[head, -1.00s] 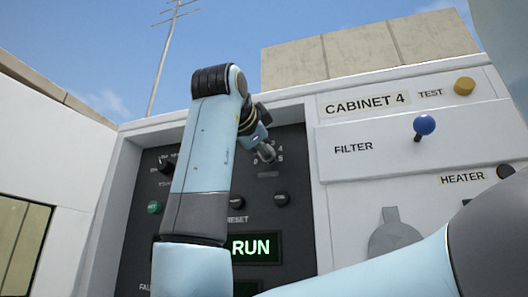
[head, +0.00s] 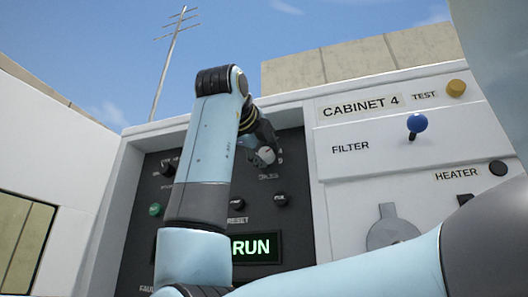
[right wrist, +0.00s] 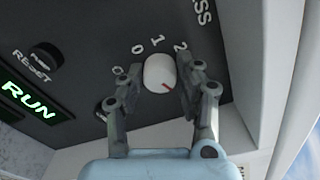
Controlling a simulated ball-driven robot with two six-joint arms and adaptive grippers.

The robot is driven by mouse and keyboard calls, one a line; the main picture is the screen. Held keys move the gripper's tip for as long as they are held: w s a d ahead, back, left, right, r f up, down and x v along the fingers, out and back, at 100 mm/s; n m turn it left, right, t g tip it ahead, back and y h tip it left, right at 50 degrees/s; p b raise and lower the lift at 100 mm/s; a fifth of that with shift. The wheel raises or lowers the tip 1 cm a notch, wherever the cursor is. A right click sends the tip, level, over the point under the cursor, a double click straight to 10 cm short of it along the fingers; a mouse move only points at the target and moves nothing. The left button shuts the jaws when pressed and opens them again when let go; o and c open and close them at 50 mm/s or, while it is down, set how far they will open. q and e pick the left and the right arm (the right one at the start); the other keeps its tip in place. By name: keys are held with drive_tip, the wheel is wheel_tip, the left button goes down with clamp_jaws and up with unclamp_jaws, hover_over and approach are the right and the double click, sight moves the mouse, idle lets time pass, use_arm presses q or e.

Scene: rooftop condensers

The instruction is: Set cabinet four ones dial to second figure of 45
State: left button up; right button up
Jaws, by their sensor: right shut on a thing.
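The ones dial (right wrist: 160,73) is a white round knob with a red mark on the dark panel. My right gripper (right wrist: 157,80) is shut on it, one finger on each side. In the right wrist view the figures 0, 1 and 2 show above the dial; the red mark points down and right, away from them. The figure it points at is hidden. In the head view the dial (head: 266,156) shows partly behind my right gripper (head: 263,148), with a 4 and another small figure to its right. My left gripper is out of view.
The CABINET 4 label (head: 361,105) sits on the white housing right of the recessed panel. A lit RUN display (head: 255,247) and RESET knob (head: 237,203) lie below the dial.

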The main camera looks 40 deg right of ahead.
drive_tip(key=m, duration=0.2)
drive_tip(key=m+b, duration=0.1)
drive_tip(key=m, duration=0.1)
drive_tip(key=shift+r+m, duration=0.2)
drive_tip(key=shift+m, duration=0.1)
drive_tip(key=m, duration=0.4)
drive_tip(key=shift+m, duration=0.4)
drive_tip(key=shift+b, duration=0.3)
drive_tip(key=o, duration=1.1)
drive_tip(key=shift+o, duration=0.2)
drive_tip(key=shift+s+a, duration=0.15)
drive_tip(key=v, duration=0.7)
drive_tip(key=shift+a, duration=0.1)
